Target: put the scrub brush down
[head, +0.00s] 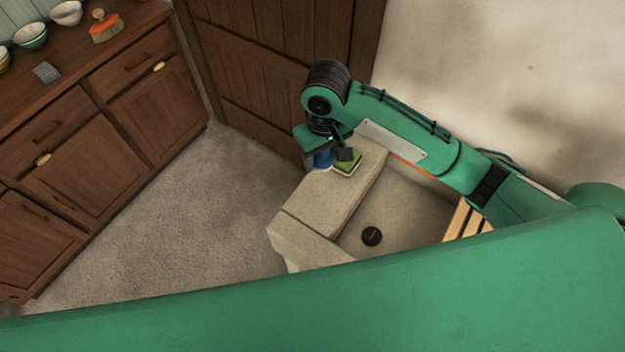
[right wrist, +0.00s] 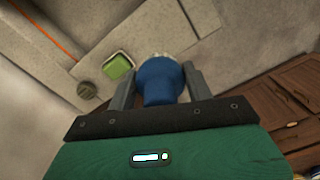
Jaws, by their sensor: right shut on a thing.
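My right gripper (head: 334,155) is at the far end of the stone sink's ledge. In the right wrist view its two fingers (right wrist: 158,84) are shut on the blue scrub brush (right wrist: 159,82), one on each side. Pale bristles show at the brush's far end. In the head view only a small blue part of the brush (head: 322,159) shows below the gripper. I cannot tell whether the brush touches the ledge (head: 325,201). My left gripper is not in view.
A green sponge in a pale dish (head: 347,163) is beside the brush on the ledge. The sink basin has a dark drain (head: 372,236) and a wooden rack (head: 463,220).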

